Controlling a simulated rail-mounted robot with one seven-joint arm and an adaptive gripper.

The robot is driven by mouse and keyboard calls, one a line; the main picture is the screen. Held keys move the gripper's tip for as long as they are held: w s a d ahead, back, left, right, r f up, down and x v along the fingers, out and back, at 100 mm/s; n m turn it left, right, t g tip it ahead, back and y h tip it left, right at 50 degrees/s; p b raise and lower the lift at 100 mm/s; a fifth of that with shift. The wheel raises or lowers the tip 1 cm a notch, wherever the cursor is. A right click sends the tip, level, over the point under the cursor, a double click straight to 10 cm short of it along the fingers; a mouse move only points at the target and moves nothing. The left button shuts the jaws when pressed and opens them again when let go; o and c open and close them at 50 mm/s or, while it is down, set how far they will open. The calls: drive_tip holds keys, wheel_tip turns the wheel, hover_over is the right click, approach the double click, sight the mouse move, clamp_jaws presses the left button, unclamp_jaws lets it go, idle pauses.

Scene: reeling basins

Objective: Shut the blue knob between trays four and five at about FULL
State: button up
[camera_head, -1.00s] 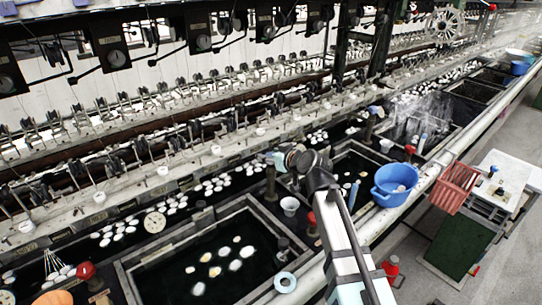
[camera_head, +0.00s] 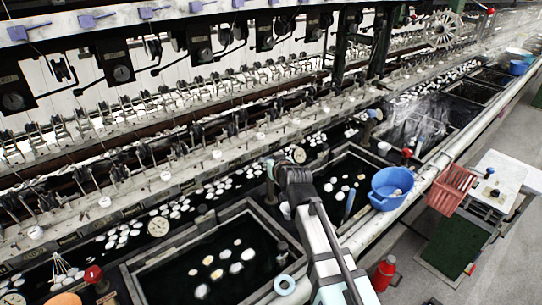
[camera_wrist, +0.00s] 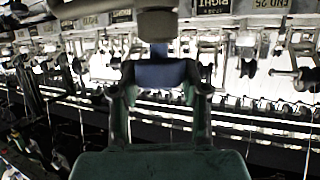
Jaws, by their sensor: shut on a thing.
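In the wrist view a blue knob (camera_wrist: 158,74) sits between the two fingers of my gripper (camera_wrist: 158,92), under a pale metal fitting. The fingers touch it from both sides, and my gripper is shut on it. In the head view my gripper (camera_head: 272,168) is at the gap between the large dark near tray (camera_head: 150,262) and the smaller tray (camera_head: 372,153) to its right. I cannot read the knob's setting.
Another blue knob (camera_head: 375,114) stands farther right, and red knobs (camera_head: 93,274) (camera_head: 407,153) stand along the row. A blue basin (camera_head: 391,188), a red crate (camera_head: 453,187) and a red canister (camera_head: 384,274) are at the right. The reeling frame (camera_head: 120,65) rises behind.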

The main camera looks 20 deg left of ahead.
drive_tip(key=shift+a+r+m+t+h, duration=0.1)
drive_tip(key=shift+m+t+h, duration=0.3)
drive_tip(key=shift+m+h, duration=0.2)
drive_tip(key=b, duration=0.1)
drive_tip(key=m+h+b, duration=0.1)
drive_tip(key=shift+a+f+m+t+h+b, duration=0.1)
drive_tip(key=shift+f+m+t+h+b, duration=0.2)
drive_tip(key=shift+t+b, duration=0.1)
drive_tip(key=m+h+b, duration=0.1)
drive_tip(key=b, duration=0.2)
drive_tip(key=shift+w+t+h, duration=0.1)
drive_tip(key=shift+t+h, duration=0.2)
drive_tip(key=shift+r+m+h+b, duration=0.15)
drive_tip(key=shift+m+h+b, duration=0.35)
drive_tip(key=shift+b, duration=0.45)
drive_tip(key=shift+r, duration=0.1)
drive_tip(key=o, duration=1.2)
drive_tip(key=shift+c, duration=0.2)
